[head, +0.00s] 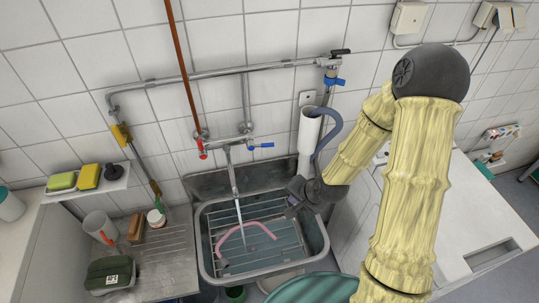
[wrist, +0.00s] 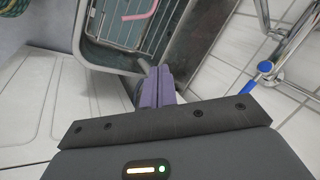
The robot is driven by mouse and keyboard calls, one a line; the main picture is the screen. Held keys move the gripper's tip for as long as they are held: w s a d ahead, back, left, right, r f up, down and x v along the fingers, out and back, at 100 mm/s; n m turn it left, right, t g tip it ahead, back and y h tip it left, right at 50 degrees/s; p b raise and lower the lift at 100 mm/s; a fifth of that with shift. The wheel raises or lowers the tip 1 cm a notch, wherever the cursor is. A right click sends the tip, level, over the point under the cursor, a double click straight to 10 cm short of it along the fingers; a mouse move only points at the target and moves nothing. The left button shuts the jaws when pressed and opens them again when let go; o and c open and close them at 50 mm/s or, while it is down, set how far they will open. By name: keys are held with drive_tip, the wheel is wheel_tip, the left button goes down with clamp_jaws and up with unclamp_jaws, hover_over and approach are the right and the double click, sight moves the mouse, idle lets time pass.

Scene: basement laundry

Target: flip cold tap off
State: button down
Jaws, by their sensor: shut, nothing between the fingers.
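The cold tap's blue lever (head: 261,146) is on the right side of the wall mixer and points out to the right. The red hot lever (head: 202,150) is on the left and points down. A thin pale stream (head: 240,217) runs from the spout (head: 234,178) into the sink (head: 318,235). My gripper (head: 291,208) is shut and empty over the sink's right rim, below and right of the blue lever. In the wrist view its purple fingers (wrist: 157,87) are together, and a blue handle (wrist: 265,68) shows to their right, apart from them.
A grey hose (head: 330,130) and white standpipe (head: 309,131) stand right of the mixer. Another blue-handled valve (head: 334,81) is on the upper pipe. A pink hose (head: 262,229) lies in the sink. The draining board (head: 178,262) is at left, and a white machine (head: 345,215) at right.

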sight(261, 145)
drive_tip(key=w+a+f+m+t+y+b, duration=0.2)
drive_tip(key=w+a+f+m+t+y, duration=0.25)
drive_tip(key=a+m, duration=0.5)
drive_tip(key=w+d+r+m+t+h, duration=0.1)
drive_tip(key=w+d+m+t+h, duration=0.1)
drive_tip(key=m, duration=0.6)
drive_tip(key=w+d+m+t+h, duration=0.1)
drive_tip(key=w+d+m+t, duration=0.1)
drive_tip(key=m+t, duration=0.3)
drive_tip(key=m, duration=0.3)
drive_tip(key=shift+w+r+m+h+b, duration=0.3)
drive_tip(key=shift+r+m+h+b, duration=0.05)
drive_tip(key=shift+r+b, duration=0.05)
drive_tip(key=shift+w, duration=0.1)
drive_tip(key=w+a+r+p, duration=0.2)
drive_tip(key=w+p, duration=0.3)
drive_tip(key=w, duration=0.3)
drive_tip(key=shift+w+a+r, duration=0.15)
drive_tip(key=shift+a+r, duration=0.1)
drive_tip(key=shift+a, duration=0.15)
